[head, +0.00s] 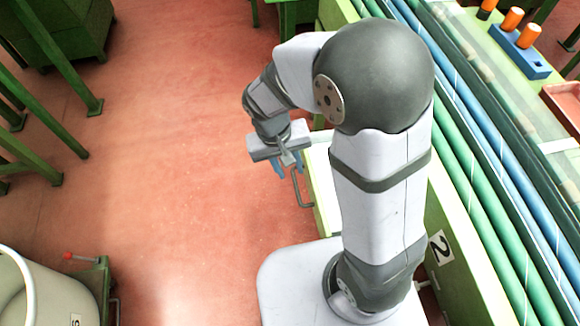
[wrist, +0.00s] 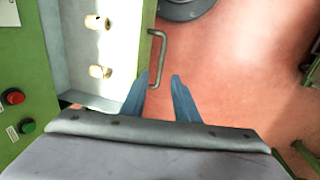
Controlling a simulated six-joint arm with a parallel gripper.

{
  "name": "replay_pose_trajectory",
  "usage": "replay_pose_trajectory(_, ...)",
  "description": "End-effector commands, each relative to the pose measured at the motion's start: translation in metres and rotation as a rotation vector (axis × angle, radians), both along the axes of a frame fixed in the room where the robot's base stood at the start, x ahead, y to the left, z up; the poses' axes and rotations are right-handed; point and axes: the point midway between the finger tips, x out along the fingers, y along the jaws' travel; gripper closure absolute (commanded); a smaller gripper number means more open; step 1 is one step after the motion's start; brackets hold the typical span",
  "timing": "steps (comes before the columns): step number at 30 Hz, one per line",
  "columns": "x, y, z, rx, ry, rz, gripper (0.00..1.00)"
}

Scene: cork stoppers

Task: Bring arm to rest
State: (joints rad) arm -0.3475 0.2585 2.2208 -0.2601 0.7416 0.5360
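My gripper (head: 287,168) hangs from the bent arm over the red floor, beside a pulled-out drawer (head: 318,172) with a bar handle. Two small pale, cork-like pieces (wrist: 98,22) (wrist: 100,72) lie in the drawer (wrist: 116,50). A blue rack (head: 521,56) at the upper right of the head view holds several orange stoppers (head: 529,36).
The drawer's metal handle (wrist: 158,58) projects close to the fingers. Green and blue pipes (head: 470,150) run along the right. A reddish tray (head: 562,103) lies near the rack. A pale bin (head: 45,290) stands at lower left. Open floor (head: 190,160) lies left of my arm.

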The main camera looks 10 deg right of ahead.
Motion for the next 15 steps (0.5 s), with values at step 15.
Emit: replay_pose_trajectory(15, 0.0003, 0.0005, -0.0004, 0.003, 0.018, 0.103, 0.72)
